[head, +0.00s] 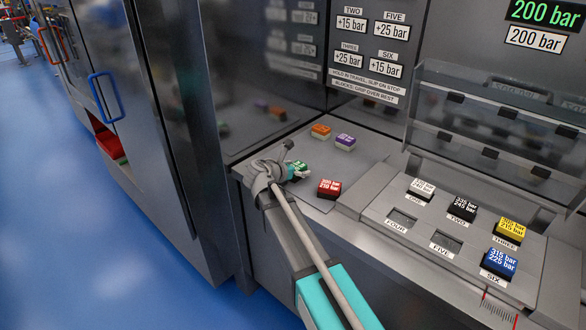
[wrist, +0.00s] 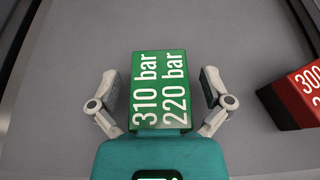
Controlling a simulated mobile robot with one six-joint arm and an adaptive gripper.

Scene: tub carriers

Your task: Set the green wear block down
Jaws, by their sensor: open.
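The green wear block (head: 299,169) rests on the grey counter, at the left part of it in the head view. In the wrist view the green block (wrist: 158,88) reads "310 bar 220 bar" and lies between my fingers. My gripper (wrist: 160,95) is open, with a visible gap between each finger and the block's sides. In the head view my gripper (head: 284,170) is at the block's left and partly hides it.
A red block (head: 329,188) stands close to the right of the green one. Orange (head: 320,131) and purple (head: 345,142) blocks stand behind. White, black, yellow and blue blocks occupy a slotted panel (head: 425,245) at right; slots FOUR and FIVE are empty.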

